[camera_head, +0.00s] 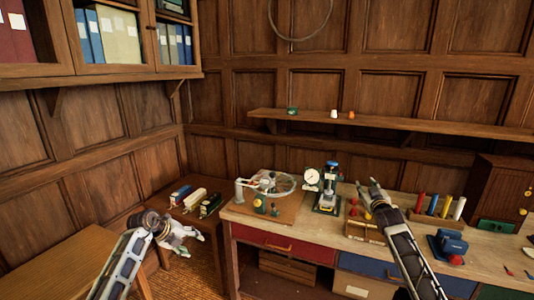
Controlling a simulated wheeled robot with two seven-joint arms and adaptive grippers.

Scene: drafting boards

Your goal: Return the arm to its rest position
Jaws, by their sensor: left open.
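My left gripper (188,234) is at the lower left, in front of the small side table, with its pale fingers apart and nothing seen between them. My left arm comes up from the bottom left edge. My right gripper (367,187) is raised over the workbench (310,225), its fingertips pointing up and to the left. It is too small and dark to tell whether its fingers are apart. I see no object held in it. My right arm crosses the front of the bench and hides part of it.
A dial gauge stand (327,190) stands left of my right gripper, with a round glass-like device (268,184) further left. A wooden tray (362,229) is beside my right arm. Small model vehicles (194,199) lie behind my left gripper. A wall shelf (390,122) runs above the bench.

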